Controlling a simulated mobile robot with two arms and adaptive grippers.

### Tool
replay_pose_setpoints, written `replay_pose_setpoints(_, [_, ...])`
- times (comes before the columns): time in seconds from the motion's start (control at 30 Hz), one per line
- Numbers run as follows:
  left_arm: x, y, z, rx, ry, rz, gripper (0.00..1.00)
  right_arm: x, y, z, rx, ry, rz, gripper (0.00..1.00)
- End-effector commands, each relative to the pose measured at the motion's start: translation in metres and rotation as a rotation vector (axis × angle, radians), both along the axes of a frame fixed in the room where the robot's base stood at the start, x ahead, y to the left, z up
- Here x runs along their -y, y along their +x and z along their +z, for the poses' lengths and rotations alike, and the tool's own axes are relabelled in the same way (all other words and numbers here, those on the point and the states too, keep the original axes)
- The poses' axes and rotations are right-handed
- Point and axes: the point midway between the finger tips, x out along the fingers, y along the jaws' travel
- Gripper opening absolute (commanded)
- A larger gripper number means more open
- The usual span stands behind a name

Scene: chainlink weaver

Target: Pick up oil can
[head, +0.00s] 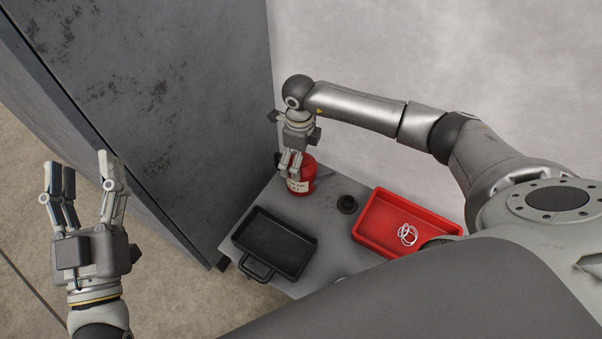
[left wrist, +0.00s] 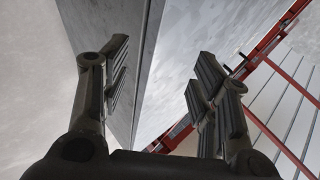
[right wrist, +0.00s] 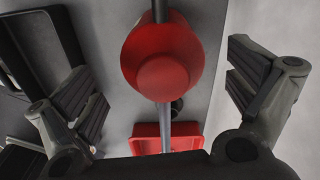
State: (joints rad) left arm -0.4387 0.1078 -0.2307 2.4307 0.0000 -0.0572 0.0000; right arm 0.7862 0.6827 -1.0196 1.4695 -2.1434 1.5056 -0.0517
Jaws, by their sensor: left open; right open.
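The red oil can (head: 302,181) stands on the grey table at its far end, against the wall side. A pale label shows on its side in the head view. My right gripper (head: 292,160) is just above and in front of it, partly covering its top. In the right wrist view the oil can (right wrist: 163,65) lies between the two open fingers, apart from both, with a dark rod-like part crossing it. My right gripper (right wrist: 163,95) is open and empty. My left gripper (head: 86,180) is open and empty, raised at the left, far from the can.
A black tray with a handle (head: 262,268) sits on the table (head: 338,225) front left. A red tray (head: 375,242) holding metal rings (head: 407,235) is at the right. A small dark round object (head: 346,204) stands between. A tall grey cabinet (head: 180,90) borders the left; a pale wall is behind.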

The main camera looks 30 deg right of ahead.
Motion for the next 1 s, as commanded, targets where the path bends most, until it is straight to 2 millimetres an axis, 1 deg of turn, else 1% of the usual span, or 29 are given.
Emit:
replay_pose_setpoints(0.03, [0.001, -0.002, 0.005, 0.039, -0.011, -0.002, 0.55, 0.0, -0.001, -0.007, -0.002, 0.001, -0.001, 1.0])
replay_pose_setpoints(0.2, [0.001, -0.015, 0.029, 0.188, -0.053, -0.011, 0.55, 0.002, -0.001, -0.021, -0.003, 0.0, -0.001, 1.0])
replay_pose_setpoints(0.4, [-0.001, -0.033, 0.053, 0.343, -0.098, -0.019, 0.55, 0.003, -0.001, -0.037, -0.001, 0.0, 0.0, 1.0])
replay_pose_setpoints(0.6, [-0.002, -0.043, 0.064, 0.414, -0.119, -0.023, 0.55, 0.003, -0.001, -0.044, -0.001, 0.0, -0.001, 1.0])
replay_pose_setpoints(0.83, [-0.002, -0.044, 0.065, 0.42, -0.121, -0.023, 0.55, 0.003, -0.001, -0.044, -0.001, 0.0, 0.0, 1.0])
replay_pose_setpoints(0.87, [-0.002, -0.044, 0.065, 0.42, -0.121, -0.023, 0.55, 0.003, -0.001, -0.044, -0.001, 0.0, 0.0, 0.97])
replay_pose_setpoints(1.0, [-0.002, -0.044, 0.065, 0.419, -0.12, -0.023, 0.55, 0.003, -0.001, -0.044, -0.001, 0.0, 0.0, 0.79])
